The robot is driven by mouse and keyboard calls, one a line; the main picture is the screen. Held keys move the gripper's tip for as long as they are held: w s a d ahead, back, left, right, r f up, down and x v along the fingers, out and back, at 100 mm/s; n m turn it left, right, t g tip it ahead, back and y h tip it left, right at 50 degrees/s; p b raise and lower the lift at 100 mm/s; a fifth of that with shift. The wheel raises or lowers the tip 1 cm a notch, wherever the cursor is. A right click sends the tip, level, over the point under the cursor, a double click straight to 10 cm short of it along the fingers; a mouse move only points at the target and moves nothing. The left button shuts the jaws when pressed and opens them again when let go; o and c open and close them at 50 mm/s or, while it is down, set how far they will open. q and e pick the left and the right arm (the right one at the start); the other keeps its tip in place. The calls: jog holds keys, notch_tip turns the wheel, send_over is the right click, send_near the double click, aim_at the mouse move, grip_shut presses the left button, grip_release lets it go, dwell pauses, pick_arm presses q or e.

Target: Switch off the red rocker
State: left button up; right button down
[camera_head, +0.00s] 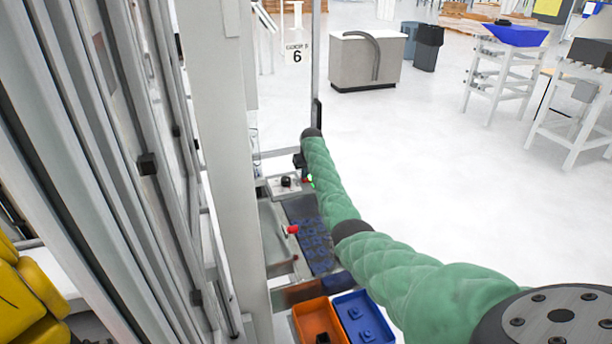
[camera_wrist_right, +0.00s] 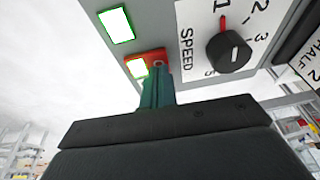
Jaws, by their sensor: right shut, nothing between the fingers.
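In the right wrist view, the red rocker (camera_wrist_right: 150,56) sits on a grey control panel (camera_wrist_right: 155,25), partly hidden behind my fingertips. A lit white-green patch (camera_wrist_right: 137,68) shows at its left end. My right gripper (camera_wrist_right: 159,68) is shut and empty, its teal fingers over the right part of the rocker. They look very close to it or touching; I cannot tell which. In the head view, my green-sleeved right arm reaches the panel (camera_head: 285,188), and its gripper is mostly hidden. My left gripper is not in view.
A black speed knob (camera_wrist_right: 230,53) on a white dial plate is right of the rocker. A lit green-edged lamp (camera_wrist_right: 116,25) is up-left. In the head view, an orange bin (camera_head: 318,318) and a blue bin (camera_head: 363,318) stand below, near a grey post (camera_head: 222,150).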

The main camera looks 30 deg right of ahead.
jog(key=shift+s+r, duration=0.2)
jog(key=shift+w+d+f, duration=0.1)
jog(key=shift+w+f, duration=0.1)
jog(key=shift+s+d+r+p, duration=0.25)
jog(key=shift+d+p, duration=0.05)
jog(key=shift+d, duration=0.2)
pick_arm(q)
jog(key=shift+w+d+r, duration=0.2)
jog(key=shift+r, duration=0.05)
pick_arm(e)
jog(key=shift+d, duration=0.15)
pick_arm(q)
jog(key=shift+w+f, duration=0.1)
